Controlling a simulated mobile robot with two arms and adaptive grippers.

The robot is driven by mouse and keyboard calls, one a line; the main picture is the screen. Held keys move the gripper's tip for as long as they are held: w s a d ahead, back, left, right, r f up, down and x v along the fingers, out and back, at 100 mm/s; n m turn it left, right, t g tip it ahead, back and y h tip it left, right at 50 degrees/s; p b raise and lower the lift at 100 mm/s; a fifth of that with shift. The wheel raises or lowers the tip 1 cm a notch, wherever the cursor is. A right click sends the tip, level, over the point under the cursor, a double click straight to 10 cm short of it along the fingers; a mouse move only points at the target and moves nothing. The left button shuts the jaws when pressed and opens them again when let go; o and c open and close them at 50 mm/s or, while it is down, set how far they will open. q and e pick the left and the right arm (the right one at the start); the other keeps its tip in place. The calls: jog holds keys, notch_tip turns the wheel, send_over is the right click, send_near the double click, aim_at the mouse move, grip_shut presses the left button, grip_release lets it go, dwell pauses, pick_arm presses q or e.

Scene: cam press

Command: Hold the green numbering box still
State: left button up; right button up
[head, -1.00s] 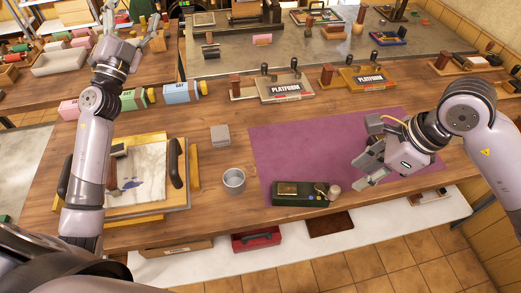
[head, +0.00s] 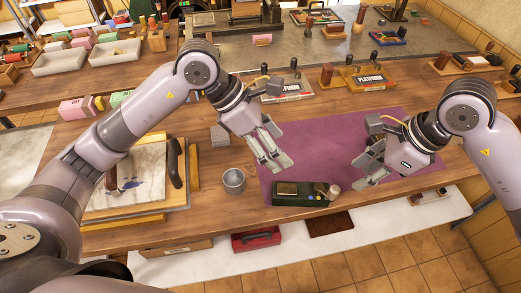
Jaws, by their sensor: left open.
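The green numbering box (head: 305,200), dark green with a brass-coloured plate on top and a pale knob at its right end, sits at the front edge of the purple mat (head: 320,140). My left gripper (head: 274,163) is open and empty, above the mat's left part, behind and slightly left of the box, fingers pointing down towards it. My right gripper (head: 367,171) is to the right of the box and behind it, apart from it. Its fingers look spread, with nothing between them.
A metal cup (head: 234,181) stands left of the box. A grey block (head: 219,136) is behind the cup. A board with a marbled sheet (head: 145,180) lies further left, partly hidden by my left arm.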

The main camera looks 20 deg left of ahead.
aim_at(284, 188)
pick_arm(q)
jog(key=d+f+y, duration=0.1)
jog(key=f, duration=0.5)
jog(key=d+f+m, duration=0.1)
jog(key=f, duration=0.5)
jog(key=d+f+y, duration=0.1)
jog(key=f, duration=0.5)
jog(key=shift+w+d+f+y, duration=0.25)
jog(key=shift+w+d+y, duration=0.05)
jog(key=c, duration=1.6)
jog(key=o, duration=1.6)
jog(key=shift+a+r, duration=0.1)
jog(key=shift+r, duration=0.05)
jog(key=v, duration=1.1)
jog(key=shift+r, duration=0.35)
